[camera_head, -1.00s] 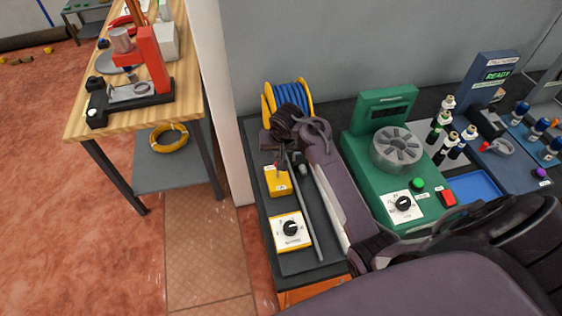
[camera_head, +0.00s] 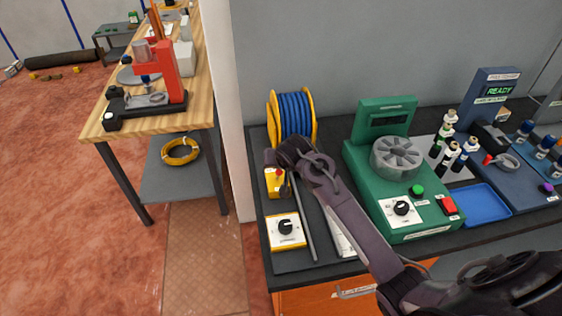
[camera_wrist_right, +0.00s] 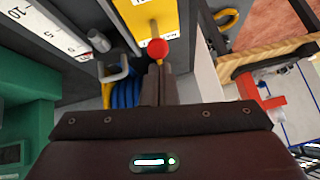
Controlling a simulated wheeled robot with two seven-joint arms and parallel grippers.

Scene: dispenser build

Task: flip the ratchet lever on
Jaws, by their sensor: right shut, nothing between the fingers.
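The ratchet lever is a short stick with a red ball knob (camera_head: 279,173) on a yellow box (camera_head: 272,188), on the dark bench in front of the blue hose reel. In the right wrist view the red knob (camera_wrist_right: 157,48) stands in front of the yellow plate (camera_wrist_right: 150,18), whose label is partly hidden. My right gripper (camera_head: 285,186) is shut and empty beside the lever. Its fingertips (camera_wrist_right: 157,68) appear right at the knob in the wrist view; I cannot tell whether they touch it. My left gripper is not in view.
The blue reel (camera_head: 291,115) in its yellow frame stands behind the lever. A white dial box (camera_head: 285,231) is in front, beside a thin grey rod (camera_head: 304,222). The green machine (camera_head: 385,150) stands to the right of my arm. A wooden table (camera_head: 200,75) is at left.

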